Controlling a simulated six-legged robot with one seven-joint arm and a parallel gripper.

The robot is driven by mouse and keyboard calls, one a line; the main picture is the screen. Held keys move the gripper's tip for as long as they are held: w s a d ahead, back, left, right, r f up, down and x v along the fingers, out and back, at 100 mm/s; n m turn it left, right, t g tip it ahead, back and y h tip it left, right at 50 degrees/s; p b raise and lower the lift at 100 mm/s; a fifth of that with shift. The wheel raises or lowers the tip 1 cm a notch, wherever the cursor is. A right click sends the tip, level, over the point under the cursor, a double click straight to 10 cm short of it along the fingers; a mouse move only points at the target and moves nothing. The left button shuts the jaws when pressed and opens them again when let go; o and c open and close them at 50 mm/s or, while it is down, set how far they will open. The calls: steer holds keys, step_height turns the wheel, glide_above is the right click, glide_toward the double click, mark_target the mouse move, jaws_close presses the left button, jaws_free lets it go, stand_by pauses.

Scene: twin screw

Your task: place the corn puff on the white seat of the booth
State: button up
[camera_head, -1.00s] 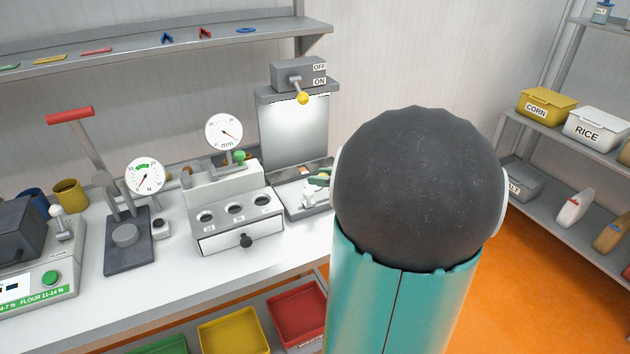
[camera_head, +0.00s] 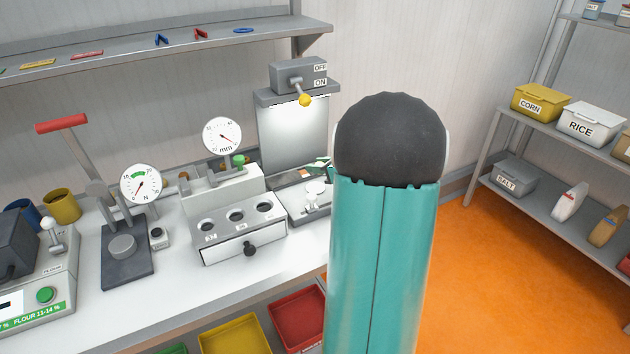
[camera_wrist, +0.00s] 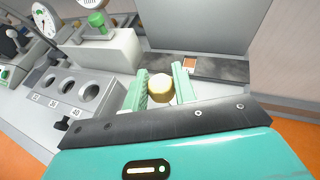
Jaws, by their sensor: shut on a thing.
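The corn puff (camera_wrist: 161,88) is a small pale-yellow rounded piece in the wrist view. My gripper (camera_wrist: 161,86) is shut on it, with one pale-green finger on each side.
A grey block with three holes and a drawer (camera_head: 240,230) stands left of the booth. The booth's switch box (camera_head: 299,76) has a yellow-tipped lever. My arm covers the counter's right end.

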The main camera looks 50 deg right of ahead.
steer(key=w+f, duration=0.1)
steer(key=w+d+f, duration=0.1)
steer(key=f, duration=0.1)
steer(key=w+d+f, duration=0.1)
steer(key=f, duration=0.1)
steer(key=shift+w, duration=0.25)
steer(key=shift+w+f, duration=0.1)
steer(key=shift+f, duration=1.5)
steer(key=shift+f, duration=0.15)
steer(key=o, duration=0.7)
